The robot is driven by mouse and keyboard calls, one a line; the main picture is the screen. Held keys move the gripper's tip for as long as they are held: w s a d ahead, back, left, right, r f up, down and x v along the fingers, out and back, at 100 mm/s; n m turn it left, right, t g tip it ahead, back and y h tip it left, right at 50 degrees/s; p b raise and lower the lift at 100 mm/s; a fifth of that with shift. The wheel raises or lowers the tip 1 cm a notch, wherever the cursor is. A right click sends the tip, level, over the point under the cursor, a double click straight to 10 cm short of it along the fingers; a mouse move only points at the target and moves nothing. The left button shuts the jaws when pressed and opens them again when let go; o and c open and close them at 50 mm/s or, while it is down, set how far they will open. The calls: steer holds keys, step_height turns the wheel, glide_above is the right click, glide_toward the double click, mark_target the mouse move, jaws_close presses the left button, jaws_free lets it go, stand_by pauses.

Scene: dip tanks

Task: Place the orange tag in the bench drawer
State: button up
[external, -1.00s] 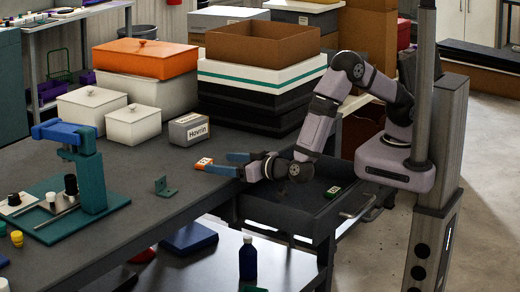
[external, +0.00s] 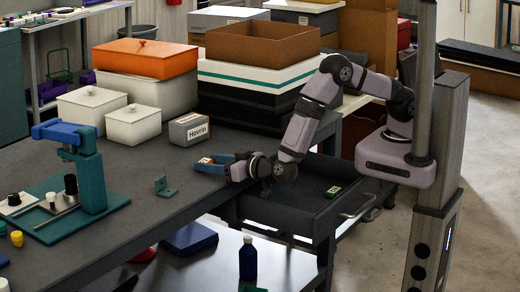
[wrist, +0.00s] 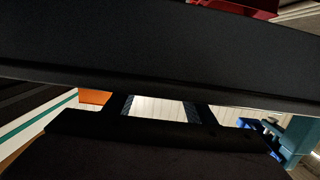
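The orange tag (external: 205,161), small with a white label, lies on the dark bench top near its right edge. My gripper (external: 213,164) is low over the bench with its blue fingers apart, one on either side of the tag's near end. I cannot tell whether they touch it. In the wrist view the fingertips of my gripper (wrist: 160,108) show with a clear gap between them; the tag is not visible there. The bench drawer (external: 290,212) is pulled open below the bench edge, under my arm.
A grey Hovrin box (external: 188,129) and white lidded tanks (external: 133,124) stand behind the tag. A green bracket (external: 165,187) and a teal press (external: 92,180) are to the left. Stacked trays (external: 255,95) stand behind my arm. The bench top in front of the tag is clear.

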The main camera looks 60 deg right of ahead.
steer(key=c, duration=0.4)
steer(key=shift+o, duration=0.2)
step_height(320, 180, up, 17)
steer(key=p, duration=0.5)
steer(key=shift+f+p, duration=0.2)
steer(key=shift+p, duration=0.1)
steer(key=shift+f, duration=0.15)
stand_by(0.9)
step_height(320, 180, down, 6)
steer(key=b, duration=0.6)
steer(key=shift+f+b, duration=0.15)
steer(key=shift+b, duration=0.2)
